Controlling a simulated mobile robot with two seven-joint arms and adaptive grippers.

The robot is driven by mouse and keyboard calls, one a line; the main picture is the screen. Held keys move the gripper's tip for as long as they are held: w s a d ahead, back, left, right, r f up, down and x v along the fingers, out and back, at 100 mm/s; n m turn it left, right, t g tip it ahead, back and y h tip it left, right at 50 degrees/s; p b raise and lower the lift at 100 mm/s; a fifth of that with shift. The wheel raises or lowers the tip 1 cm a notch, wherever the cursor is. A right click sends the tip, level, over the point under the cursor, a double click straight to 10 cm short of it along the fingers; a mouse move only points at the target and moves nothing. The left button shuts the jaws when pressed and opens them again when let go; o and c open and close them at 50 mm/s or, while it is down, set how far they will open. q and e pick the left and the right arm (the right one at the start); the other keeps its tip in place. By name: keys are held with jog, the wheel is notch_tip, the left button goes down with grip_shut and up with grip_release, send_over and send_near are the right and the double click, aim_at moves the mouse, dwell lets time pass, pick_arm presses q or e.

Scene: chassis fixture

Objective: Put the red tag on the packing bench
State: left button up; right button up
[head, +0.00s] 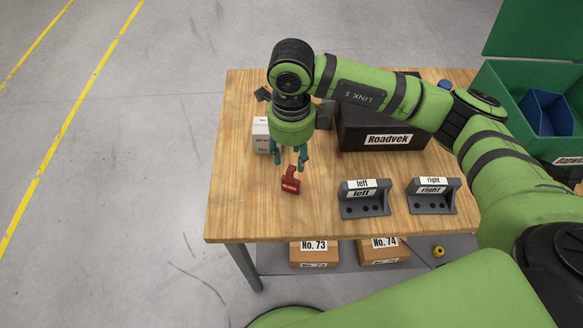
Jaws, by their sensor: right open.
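The red tag (291,181) has a small white label and is on a wooden-topped table (240,205), near its front left part. My right gripper (290,164) reaches in from the right and points down just above the tag. Its teal fingers are apart, with the upper end of the tag near the fingertips. I cannot tell whether a finger touches the tag. No sign on this table names it as the packing bench. My left gripper is not in view.
Two grey brackets labelled left (364,200) and right (432,197) stand right of the tag. A dark Roadvek box (385,132) and a white box (261,135) stand behind. A green container (510,105) is at right. Cartons (314,253) sit below the tabletop.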

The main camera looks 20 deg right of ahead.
notch_tip(320, 180, up, 6)
jog(key=b, duration=0.1)
jog(key=shift+b, duration=0.3)
